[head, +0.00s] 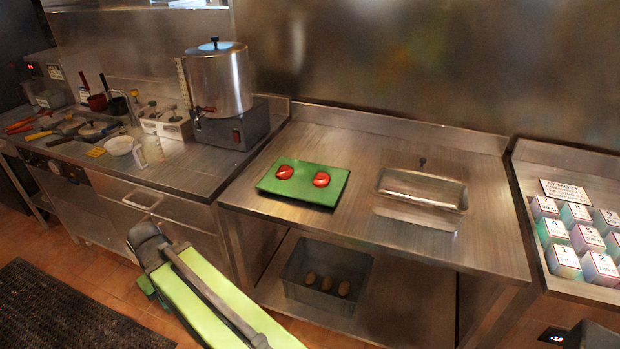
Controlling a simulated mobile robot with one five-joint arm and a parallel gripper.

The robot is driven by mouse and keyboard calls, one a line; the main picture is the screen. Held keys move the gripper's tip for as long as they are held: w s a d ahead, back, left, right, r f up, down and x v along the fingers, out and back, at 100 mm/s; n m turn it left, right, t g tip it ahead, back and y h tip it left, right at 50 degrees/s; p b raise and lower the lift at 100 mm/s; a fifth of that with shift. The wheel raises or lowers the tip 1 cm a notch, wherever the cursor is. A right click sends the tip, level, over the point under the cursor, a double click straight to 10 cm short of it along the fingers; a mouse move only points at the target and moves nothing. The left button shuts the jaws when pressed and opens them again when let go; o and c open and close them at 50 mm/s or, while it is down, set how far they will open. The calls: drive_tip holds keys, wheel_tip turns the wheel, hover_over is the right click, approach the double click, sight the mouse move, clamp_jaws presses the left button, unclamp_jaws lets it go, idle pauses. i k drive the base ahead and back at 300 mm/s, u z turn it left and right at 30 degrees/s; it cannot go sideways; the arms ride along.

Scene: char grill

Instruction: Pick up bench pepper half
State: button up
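Two red pepper halves lie apart on a green cutting board (318,174) on the middle steel bench. The left pepper half (284,172) is near the board's left end, and the right pepper half (321,179) is near its right end. Both look glossy, with a pale patch on each. My arm, with a green link, reaches up from the bottom edge in front of the bench, below and left of the board. I cannot make out my gripper's fingers in this view. Nothing covers the pepper halves.
A steel pan (420,198) stands right of the board. A grey crate (325,272) holding brown items is on the lower shelf. Numbered blocks (562,261) are at right.

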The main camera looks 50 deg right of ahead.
sight(285, 172)
drive_tip(key=u, duration=0.15)
drive_tip(key=i, duration=0.85)
drive_tip(key=z, duration=0.05)
